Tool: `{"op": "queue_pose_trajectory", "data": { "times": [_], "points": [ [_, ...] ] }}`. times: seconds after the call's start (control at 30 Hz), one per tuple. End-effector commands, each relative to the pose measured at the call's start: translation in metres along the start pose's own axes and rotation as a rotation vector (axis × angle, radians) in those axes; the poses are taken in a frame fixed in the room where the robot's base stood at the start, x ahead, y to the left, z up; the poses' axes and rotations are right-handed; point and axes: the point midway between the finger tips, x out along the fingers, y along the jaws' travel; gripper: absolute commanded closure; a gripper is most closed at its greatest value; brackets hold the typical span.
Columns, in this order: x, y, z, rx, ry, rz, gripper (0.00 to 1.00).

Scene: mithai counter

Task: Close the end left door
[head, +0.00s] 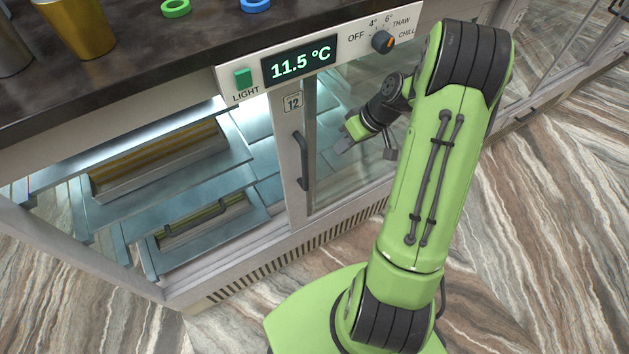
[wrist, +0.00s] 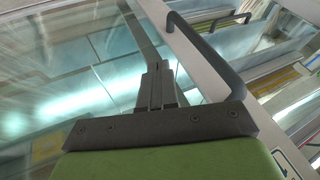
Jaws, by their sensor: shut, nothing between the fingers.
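The end left door is a sliding glass door with a pale frame (head: 295,203) and a dark bar handle (head: 302,162). It stands slid to the right, and the left part of the cabinet is open. My gripper (head: 344,144) is shut and empty, in front of the glass to the right of the handle. In the wrist view, my shut fingers (wrist: 157,70) lie over the glass beside the pale frame, and the handle (wrist: 205,58) stands to their right. I cannot tell whether the fingers touch the glass.
Through the opening show metal shelves (head: 200,190) with trays. Above are a temperature display (head: 299,63), a green light switch (head: 243,78) and a dial (head: 382,41). The dark counter (head: 140,65) holds a gold cup (head: 77,28) and rings. Striped floor (head: 500,260) lies clear at right.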

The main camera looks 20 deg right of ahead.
Motion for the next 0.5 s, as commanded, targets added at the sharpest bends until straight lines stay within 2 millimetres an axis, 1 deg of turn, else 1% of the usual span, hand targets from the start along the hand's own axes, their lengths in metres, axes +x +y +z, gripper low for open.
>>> {"op": "queue_pose_trajectory", "data": {
  "times": [0.03,0.1,0.13,0.27,0.33,0.5],
  "points": [
    [0.018,0.018,0.01,0.013,0.017,-0.029,1.0],
    [0.03,0.031,0.016,0.015,0.042,-0.053,1.0],
    [0.034,0.034,0.018,0.015,0.049,-0.06,1.0],
    [0.042,0.037,0.019,0.012,0.058,-0.069,1.0],
    [0.052,0.036,0.019,0.012,0.057,-0.07,1.0],
    [0.089,0.033,0.018,0.013,0.054,-0.072,1.0]
  ]
}}
